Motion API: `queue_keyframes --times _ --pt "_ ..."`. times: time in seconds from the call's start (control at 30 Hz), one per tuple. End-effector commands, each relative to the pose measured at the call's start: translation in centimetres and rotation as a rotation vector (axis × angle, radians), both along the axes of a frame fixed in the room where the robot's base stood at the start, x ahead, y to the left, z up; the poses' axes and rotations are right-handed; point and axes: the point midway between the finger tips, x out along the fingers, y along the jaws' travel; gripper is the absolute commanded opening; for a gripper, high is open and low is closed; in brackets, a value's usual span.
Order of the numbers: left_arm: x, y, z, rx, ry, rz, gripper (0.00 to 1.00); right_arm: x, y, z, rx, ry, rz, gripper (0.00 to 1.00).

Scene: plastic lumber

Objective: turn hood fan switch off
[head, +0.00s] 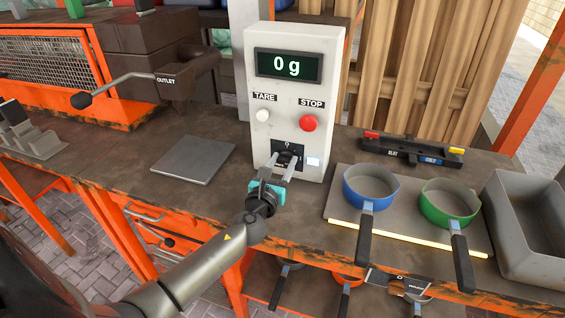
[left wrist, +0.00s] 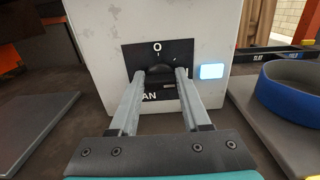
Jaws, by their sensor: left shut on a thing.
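The hood fan switch is a black rotary knob (left wrist: 160,73) on a black plate (left wrist: 133,55) low on the front of a white control box (head: 292,45). The plate shows an "O" above the knob and part of the word "FAN" below it. Beside the plate, a small rectangular lamp (head: 313,162) glows bluish white; it also shows in the left wrist view (left wrist: 211,71). My left gripper (head: 284,160) is shut on the knob, one finger at each side. The fingers hide parts of the plate's lettering. My right gripper is not in view.

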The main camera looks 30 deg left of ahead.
Motion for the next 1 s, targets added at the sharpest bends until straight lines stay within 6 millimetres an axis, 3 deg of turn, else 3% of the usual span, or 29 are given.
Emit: queue_keyframes --times 0.03,0.23,0.67,1.0 --pt "0.0 0.0 0.0 0.000 0.000 0.000 0.21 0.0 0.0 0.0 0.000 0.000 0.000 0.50" --pt "0.0 0.0 0.0 0.000 0.000 0.000 0.00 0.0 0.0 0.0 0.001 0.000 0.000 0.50" --pt "0.0 0.1 0.0 -0.062 -0.016 0.001 0.00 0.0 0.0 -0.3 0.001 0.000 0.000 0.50" --pt "0.0 0.2 -0.1 -0.311 -0.077 0.001 0.00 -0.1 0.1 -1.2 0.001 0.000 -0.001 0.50"
